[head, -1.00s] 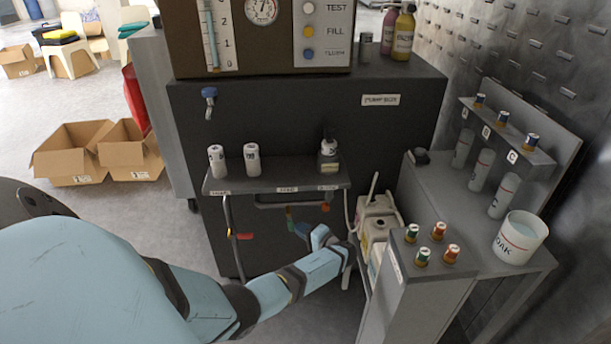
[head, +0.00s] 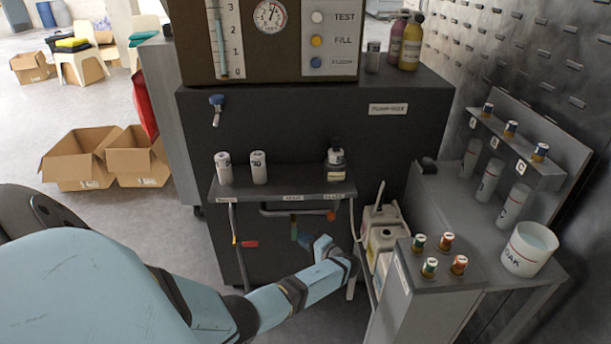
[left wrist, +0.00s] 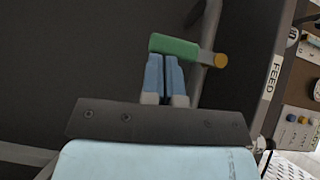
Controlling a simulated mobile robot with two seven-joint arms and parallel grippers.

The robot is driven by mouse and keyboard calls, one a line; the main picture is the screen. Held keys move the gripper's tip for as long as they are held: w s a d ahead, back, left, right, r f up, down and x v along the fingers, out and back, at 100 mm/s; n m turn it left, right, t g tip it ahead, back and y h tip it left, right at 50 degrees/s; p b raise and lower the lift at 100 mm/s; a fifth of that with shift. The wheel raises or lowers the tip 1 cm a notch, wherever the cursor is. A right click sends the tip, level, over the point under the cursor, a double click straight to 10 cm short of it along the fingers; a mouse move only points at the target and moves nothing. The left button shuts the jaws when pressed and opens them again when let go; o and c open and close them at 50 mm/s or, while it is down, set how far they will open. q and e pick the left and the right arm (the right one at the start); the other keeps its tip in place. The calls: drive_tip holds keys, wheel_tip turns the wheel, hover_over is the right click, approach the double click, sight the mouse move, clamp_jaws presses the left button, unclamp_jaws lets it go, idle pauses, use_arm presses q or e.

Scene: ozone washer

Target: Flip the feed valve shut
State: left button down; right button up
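The feed valve's green handle (left wrist: 174,46) lies across the top of the left wrist view, with a brass-coloured end (left wrist: 220,61) beside a grey pipe (left wrist: 207,45). The label FEED (left wrist: 273,78) is on the shelf edge to its right. In the head view the green handle (head: 304,239) is small, under the shelf's middle. My left gripper (left wrist: 164,58) has its blue fingers together with nothing between them. Their tips are right at the handle's edge; whether they touch it I cannot tell. My right gripper is not in view.
The shelf (head: 275,190) with bottles overhangs the valves. A red handle (head: 248,244) hangs to the left and an orange one (head: 332,215) to the right. Jugs (head: 383,235) and a grey cabinet (head: 400,290) stand right of my arm.

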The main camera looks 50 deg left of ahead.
use_arm(q)
drive_tip(key=d, duration=0.7)
drive_tip(key=shift+w+d+r+p, duration=0.2)
drive_tip(key=shift+w+p, duration=0.1)
drive_tip(key=shift+r, duration=0.1)
